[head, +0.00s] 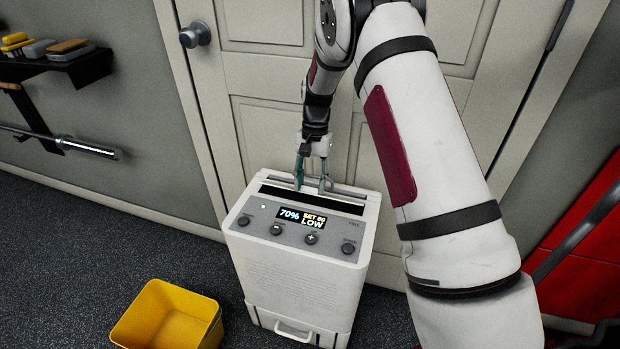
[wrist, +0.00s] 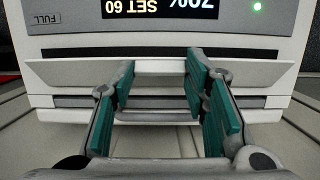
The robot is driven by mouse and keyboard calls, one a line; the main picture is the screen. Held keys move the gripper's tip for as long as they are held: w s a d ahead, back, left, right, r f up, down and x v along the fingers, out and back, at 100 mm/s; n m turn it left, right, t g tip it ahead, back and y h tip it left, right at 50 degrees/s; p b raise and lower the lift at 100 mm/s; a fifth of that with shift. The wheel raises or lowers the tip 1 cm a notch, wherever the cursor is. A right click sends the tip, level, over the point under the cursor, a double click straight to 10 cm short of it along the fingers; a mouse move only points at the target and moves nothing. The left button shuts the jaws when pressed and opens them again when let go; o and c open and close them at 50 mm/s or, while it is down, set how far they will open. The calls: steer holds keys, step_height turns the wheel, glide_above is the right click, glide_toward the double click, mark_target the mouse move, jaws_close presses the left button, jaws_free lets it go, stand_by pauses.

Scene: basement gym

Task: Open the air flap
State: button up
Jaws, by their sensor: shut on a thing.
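A white dehumidifier (head: 300,285) stands upright on the floor in front of a door. Its air flap (head: 347,190) is a pale strip along the top, behind the control panel. It also shows in the wrist view (wrist: 65,73) as a wide pale plate. A dark slot lies between the flap and the panel. My gripper (head: 311,186) reaches down from above onto the flap. In the wrist view its teal-padded fingers (wrist: 160,69) stand either side of a raised pale middle part of the flap and are shut on it. The exact contact faces are partly hidden by the fingers.
The control panel (head: 292,236) has several round buttons and a lit display reading 70%, SET 60, LOW. A yellow bin (head: 170,318) stands on the floor at left. The panelled door (head: 262,75) is close behind. A red object (head: 580,250) is at right.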

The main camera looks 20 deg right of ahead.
stand_by(0.3)
steer(key=o, duration=1.1)
steer(key=shift+o, duration=0.2)
steer(key=shift+w+d+r, duration=0.1)
steer(key=v, duration=0.7)
steer(key=shift+w+r, duration=0.1)
